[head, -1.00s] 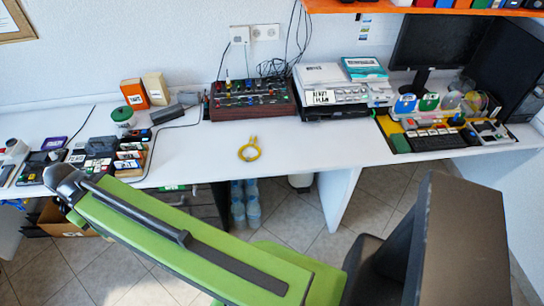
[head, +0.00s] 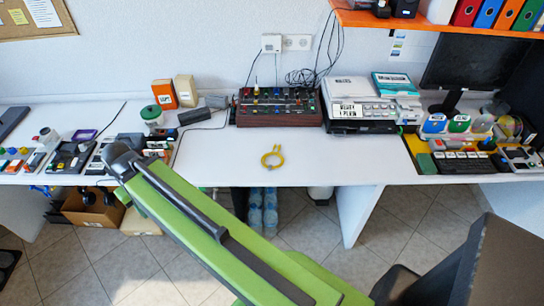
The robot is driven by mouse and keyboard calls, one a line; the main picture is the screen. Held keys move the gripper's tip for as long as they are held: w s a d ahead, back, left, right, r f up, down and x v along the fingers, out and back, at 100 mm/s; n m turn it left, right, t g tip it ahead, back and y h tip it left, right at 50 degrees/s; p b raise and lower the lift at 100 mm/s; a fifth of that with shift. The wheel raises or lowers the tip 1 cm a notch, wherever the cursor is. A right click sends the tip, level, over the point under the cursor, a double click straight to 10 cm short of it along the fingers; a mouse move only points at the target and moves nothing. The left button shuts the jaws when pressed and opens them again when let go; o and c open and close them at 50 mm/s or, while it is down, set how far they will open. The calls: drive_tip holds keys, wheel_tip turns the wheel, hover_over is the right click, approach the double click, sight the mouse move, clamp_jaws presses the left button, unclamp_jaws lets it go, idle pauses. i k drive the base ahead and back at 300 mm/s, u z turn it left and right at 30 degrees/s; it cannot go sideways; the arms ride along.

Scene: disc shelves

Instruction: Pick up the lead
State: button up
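The lead is a coiled yellow cable (head: 272,158). It lies on the bare middle of the white desk, near the front edge, in front of the brown-sided mixer. My green arm reaches from the bottom right up to the left, and its dark end shows at the left over the desk's front edge. My gripper's fingers cannot be made out there. The arm's end is left of the lead and well apart from it.
The white desk (head: 300,174) is clear around the lead. A mixer box (head: 277,120) stands behind it. Stacked devices (head: 360,126) stand to the right. Boxes, a green-lidded jar (head: 151,116) and small gadgets crowd the left. An orange shelf (head: 440,22) hangs upper right.

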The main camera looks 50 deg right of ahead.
sight(270, 167)
drive_tip(key=u, duration=0.05)
drive_tip(key=i, duration=0.95)
drive_tip(key=z, duration=0.05)
